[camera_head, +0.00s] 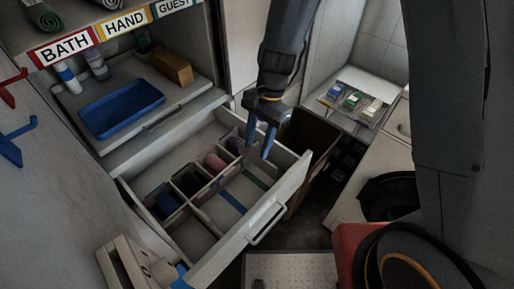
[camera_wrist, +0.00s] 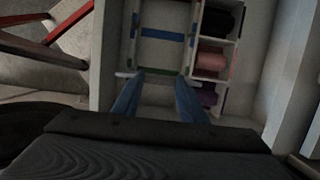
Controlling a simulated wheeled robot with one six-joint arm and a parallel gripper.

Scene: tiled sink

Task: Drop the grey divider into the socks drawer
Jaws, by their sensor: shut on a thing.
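The open drawer (camera_head: 285,190), which holds rolled socks, is pulled out at the middle. A row of small cells on its left holds dark rolls (camera_head: 163,201), a pink roll (camera_head: 214,160) and a purple roll (camera_wrist: 205,95). Its right part is bare, with a blue strip (camera_head: 231,201) and a green strip (camera_head: 256,180). My gripper (camera_head: 258,150) points down over the drawer's back right part. In the wrist view my gripper (camera_wrist: 160,78) has its blue fingers apart, with small pale ends beside the tips. The grey divider itself cannot be clearly made out.
A shelf above holds a blue tray (camera_head: 122,107) and a brown box (camera_head: 172,66). A brown bin (camera_head: 308,138) stands right of the drawer. A pale box (camera_head: 125,262) is at the front left, and a red block (camera_head: 357,240) at the front right.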

